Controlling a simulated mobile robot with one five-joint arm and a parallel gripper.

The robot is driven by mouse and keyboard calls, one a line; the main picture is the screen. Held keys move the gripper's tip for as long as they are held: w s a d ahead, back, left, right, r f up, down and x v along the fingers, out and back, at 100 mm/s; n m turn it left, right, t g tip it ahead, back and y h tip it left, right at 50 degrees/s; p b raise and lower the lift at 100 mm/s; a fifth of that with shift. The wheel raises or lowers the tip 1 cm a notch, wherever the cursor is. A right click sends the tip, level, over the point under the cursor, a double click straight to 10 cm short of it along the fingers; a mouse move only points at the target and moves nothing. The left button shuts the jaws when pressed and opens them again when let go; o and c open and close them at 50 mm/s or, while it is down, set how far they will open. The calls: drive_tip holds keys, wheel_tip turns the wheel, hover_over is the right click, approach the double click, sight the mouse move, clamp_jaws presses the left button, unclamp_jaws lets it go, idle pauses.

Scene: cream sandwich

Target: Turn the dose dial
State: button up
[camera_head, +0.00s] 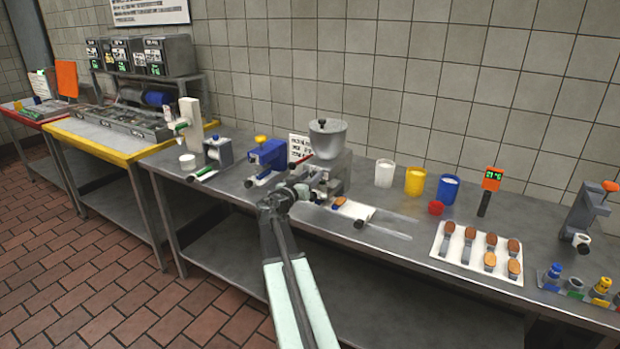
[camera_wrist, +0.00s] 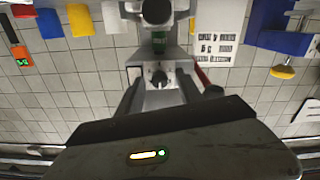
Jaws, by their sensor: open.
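The dose dial (camera_wrist: 158,78), a small dark knob on a pale plate, faces the wrist camera in the middle of its view. It sits on the grey depositor (camera_head: 333,172), which has a pale hopper (camera_head: 327,138) on top. In the wrist view my gripper (camera_wrist: 160,86) is open, with one dark finger on each side of the dial. I cannot tell whether the fingers touch it. In the head view my gripper (camera_head: 298,192) is in front of the depositor and hides the dial.
A red lever (camera_wrist: 204,80) is beside the dial. A blue machine (camera_head: 267,155) stands left of the depositor. White, yellow and blue cups (camera_head: 415,181) stand further right, beyond bare steel counter.

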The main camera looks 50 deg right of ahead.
drive_tip(key=shift+c, duration=0.3)
clamp_jaws()
